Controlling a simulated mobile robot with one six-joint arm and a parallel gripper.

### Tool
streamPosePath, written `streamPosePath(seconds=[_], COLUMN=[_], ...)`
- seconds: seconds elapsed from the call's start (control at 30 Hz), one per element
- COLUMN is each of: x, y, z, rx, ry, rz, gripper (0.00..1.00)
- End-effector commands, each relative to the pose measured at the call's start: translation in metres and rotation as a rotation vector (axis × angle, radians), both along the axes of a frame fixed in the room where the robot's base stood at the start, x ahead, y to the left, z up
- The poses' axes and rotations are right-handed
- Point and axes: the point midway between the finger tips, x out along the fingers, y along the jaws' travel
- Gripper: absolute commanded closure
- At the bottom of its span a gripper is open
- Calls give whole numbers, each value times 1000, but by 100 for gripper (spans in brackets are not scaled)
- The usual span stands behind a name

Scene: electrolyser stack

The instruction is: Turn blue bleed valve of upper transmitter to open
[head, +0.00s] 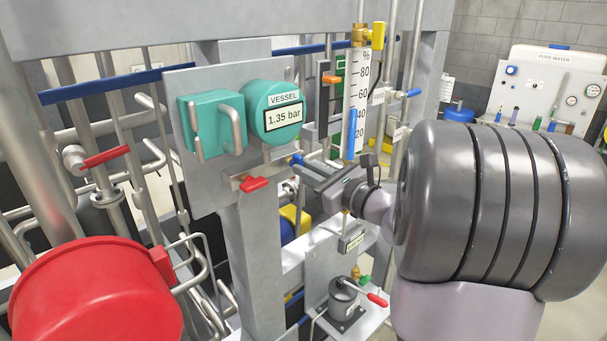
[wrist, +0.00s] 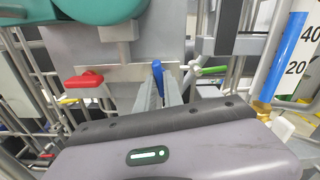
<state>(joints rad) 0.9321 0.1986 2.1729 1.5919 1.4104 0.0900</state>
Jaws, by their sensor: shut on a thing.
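The upper transmitter (head: 275,97) is a teal round housing marked VESSEL with a display reading 1.35 bar; its lower part shows at the top of the wrist view (wrist: 95,10). Below it is a small valve block with a red lever (head: 254,184) on the left and the blue bleed valve lever (head: 296,160) on the right. My gripper (head: 302,167) reaches in from the right at this block. In the wrist view its fingers (wrist: 160,88) are shut on the blue lever (wrist: 158,72), whose upper end shows between them. The lever's pivot is hidden by the fingers.
A green lever (wrist: 212,70) sits close to the right of the fingers. The scaled level gauge (head: 357,100) stands just right of the valve block. A large red round housing (head: 95,295) is at lower left. A grey device with a red lever (head: 376,299) stands below.

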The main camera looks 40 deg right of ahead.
Motion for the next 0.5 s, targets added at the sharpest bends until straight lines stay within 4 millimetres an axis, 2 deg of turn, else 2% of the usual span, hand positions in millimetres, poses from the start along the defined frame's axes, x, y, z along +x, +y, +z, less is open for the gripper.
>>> streamPosePath(seconds=[0.5], x=[0], y=[0], z=[-3], rx=[-175], ry=[-14], rz=[1], gripper=[100])
